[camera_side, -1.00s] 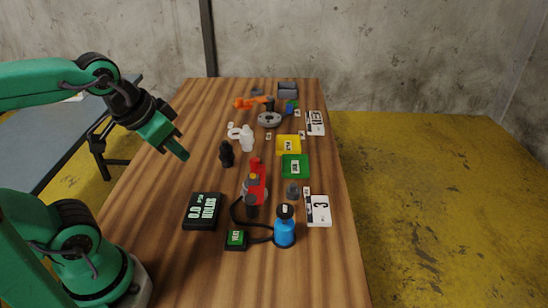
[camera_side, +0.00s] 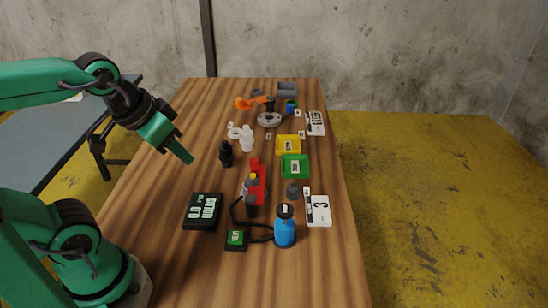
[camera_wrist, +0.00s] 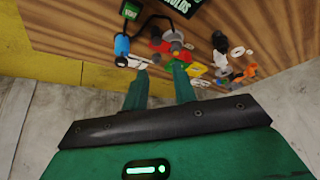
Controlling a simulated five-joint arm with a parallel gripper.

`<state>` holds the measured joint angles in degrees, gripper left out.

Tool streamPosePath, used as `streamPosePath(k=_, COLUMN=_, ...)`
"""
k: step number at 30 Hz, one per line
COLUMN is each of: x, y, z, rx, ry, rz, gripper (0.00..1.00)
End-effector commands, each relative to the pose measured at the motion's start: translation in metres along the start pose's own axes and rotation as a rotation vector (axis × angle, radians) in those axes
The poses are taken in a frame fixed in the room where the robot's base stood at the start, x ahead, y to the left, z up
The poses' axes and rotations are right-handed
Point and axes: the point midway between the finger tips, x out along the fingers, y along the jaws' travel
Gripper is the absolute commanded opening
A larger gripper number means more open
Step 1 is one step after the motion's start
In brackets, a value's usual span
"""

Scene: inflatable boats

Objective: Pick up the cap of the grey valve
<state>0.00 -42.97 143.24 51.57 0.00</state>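My gripper (camera_side: 190,160) hangs over the left side of the wooden table, above the surface and empty. In the wrist view its two fingers (camera_wrist: 159,70) stand apart. A small dark grey cylinder (camera_side: 293,192) stands between the green tray and a white number card; it also shows in the wrist view (camera_wrist: 156,58). A grey round disc (camera_side: 269,120) lies farther back. I cannot tell which grey piece is the valve, or make out its cap. A black valve-like piece (camera_side: 226,154) and a white one (camera_side: 247,139) stand nearest my gripper.
A red piece (camera_side: 257,178) stands mid-table. A black display box (camera_side: 202,211), a hose-linked green-topped box (camera_side: 236,239) and a blue bottle (camera_side: 285,229) are in front. A yellow tray (camera_side: 288,146) and green tray (camera_side: 294,166) lie right. The table's near end is clear.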

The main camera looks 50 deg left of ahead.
Motion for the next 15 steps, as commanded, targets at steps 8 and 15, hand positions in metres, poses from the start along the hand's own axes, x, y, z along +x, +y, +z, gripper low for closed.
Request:
streamPosePath(k=8, x=0.0, y=0.0, z=0.0, rx=0.0, ry=0.0, rz=0.0, gripper=0.65)
streamPosePath(k=15, x=0.0, y=0.0, z=-0.0007, rx=0.001, ry=-0.001, rz=0.0, gripper=0.65)
